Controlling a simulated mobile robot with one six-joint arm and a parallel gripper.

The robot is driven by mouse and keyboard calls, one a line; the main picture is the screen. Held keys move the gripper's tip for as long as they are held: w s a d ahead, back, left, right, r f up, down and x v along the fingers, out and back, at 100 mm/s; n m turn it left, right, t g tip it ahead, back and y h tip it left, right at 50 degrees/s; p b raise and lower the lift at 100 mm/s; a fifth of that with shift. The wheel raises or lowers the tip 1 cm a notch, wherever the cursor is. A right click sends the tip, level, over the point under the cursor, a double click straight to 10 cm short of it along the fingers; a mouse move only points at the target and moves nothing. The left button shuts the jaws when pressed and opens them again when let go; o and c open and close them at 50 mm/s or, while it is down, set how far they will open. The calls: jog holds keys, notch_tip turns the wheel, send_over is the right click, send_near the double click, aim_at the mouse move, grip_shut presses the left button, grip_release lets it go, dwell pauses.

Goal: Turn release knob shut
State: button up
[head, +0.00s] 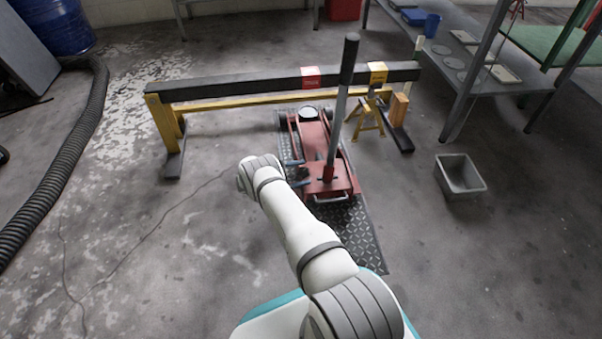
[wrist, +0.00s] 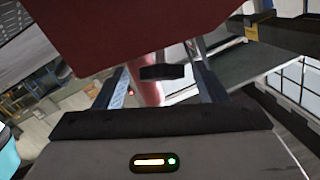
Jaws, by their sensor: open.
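The red floor jack (head: 318,176) stands on a dark tread plate, its long handle (head: 340,110) upright with a dark grip. My gripper (head: 297,173) is at the left side of the jack, its two fingers pointing right at the jack's body. In the wrist view, my gripper (wrist: 160,82) is open, one finger on each side of a small dark crossbar-like piece (wrist: 162,72). This piece may be the release knob; I cannot tell for sure. Contact with the fingers is not clear. A large red surface (wrist: 140,30) fills the top of the wrist view, very close.
A black beam (head: 240,85) on yellow legs crosses behind the jack. A yellow jack stand (head: 368,118) is behind right. A grey bin (head: 460,176) sits on the floor right. A black hose (head: 75,160) lies left.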

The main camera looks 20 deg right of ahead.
jog(key=a, duration=0.6)
jog(key=shift+w+a+r, duration=0.2)
jog(key=shift+w+r, duration=0.05)
jog(key=shift+w, duration=0.2)
